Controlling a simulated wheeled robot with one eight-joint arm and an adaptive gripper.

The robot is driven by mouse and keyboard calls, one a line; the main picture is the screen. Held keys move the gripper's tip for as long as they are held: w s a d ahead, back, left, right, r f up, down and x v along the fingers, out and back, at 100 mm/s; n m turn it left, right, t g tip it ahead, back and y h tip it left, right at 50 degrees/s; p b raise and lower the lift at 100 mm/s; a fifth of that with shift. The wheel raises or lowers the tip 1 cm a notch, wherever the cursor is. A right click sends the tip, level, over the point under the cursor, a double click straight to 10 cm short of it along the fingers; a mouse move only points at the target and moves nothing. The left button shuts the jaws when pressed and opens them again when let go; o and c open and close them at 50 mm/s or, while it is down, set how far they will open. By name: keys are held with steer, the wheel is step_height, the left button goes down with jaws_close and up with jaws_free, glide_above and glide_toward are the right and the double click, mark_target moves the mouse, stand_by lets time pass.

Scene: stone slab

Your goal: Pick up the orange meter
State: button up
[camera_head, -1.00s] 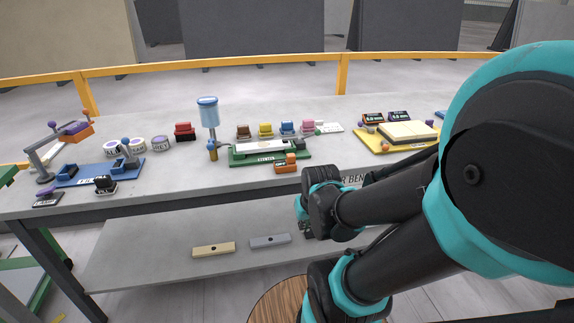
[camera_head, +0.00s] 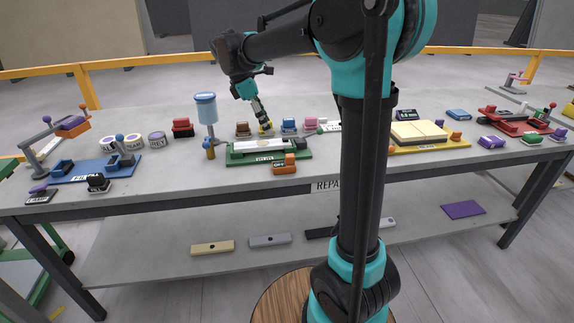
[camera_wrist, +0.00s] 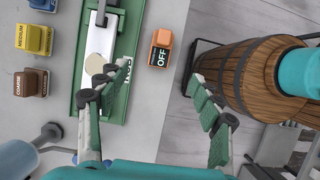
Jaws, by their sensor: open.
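The orange meter (camera_head: 284,165) is a small orange box with a dark "OFF" display. It sits on the bench at the front right corner of the green splice fixture. In the wrist view the orange meter (camera_wrist: 161,48) lies beside the green fixture, ahead of and between the spread fingers, and apart from them. My gripper (camera_head: 264,122) is over the back of the bench near the yellow block, pointing down. In the wrist view my gripper (camera_wrist: 155,85) is open with nothing between its fingers.
The green fixture (camera_head: 240,160) stands next to the meter. Coloured blocks, including a yellow block (camera_head: 266,128), line up behind it. A blue-topped cylinder on a post (camera_head: 206,100) stands to the left. A yellow tray (camera_head: 450,147) is to the right. Bench front is mostly clear.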

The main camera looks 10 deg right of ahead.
glide_above(286, 163)
steer(key=w+a, duration=0.1)
steer(key=a, duration=0.1)
steer(key=f, duration=1)
steer(key=shift+w+d+f, duration=0.1)
steer(key=shift+w+f, duration=0.1)
steer(key=shift+f, duration=0.2)
steer(key=shift+s+x, duration=0.2)
steer(key=shift+x, duration=2.45)
steer(key=shift+c, duration=0.5)
steer(key=shift+r, duration=0.1)
steer(key=c, duration=1.3)
steer(key=shift+o, duration=0.2)
steer(key=shift+r, duration=0.1)
